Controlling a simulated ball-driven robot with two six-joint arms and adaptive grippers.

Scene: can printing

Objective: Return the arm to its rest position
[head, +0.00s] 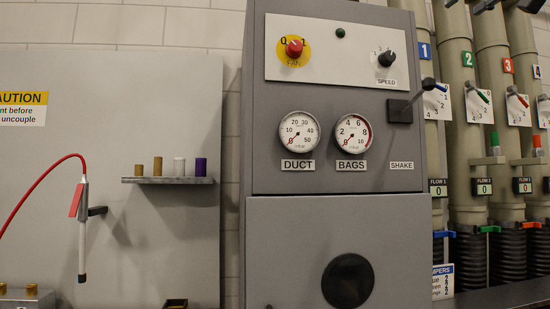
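Neither of my grippers shows in the head view, and no arm can be made out for sure. The grey control cabinet (338,215) fills the middle of the view. It carries a red knob (294,47) on a yellow disc marked for the fan, a black speed knob (387,58), a duct gauge (299,132), a bags gauge (353,134) and a shake lever (425,85). Both gauge needles point to the low end. What my arms hold or touch is hidden from this view.
A small shelf (168,180) on the left panel holds several coloured plugs. A pen-like tool (82,235) on a red hose hangs beside a bracket (97,211). Numbered pipes (460,130) with levers stand at the right. A metal block (25,299) sits bottom left.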

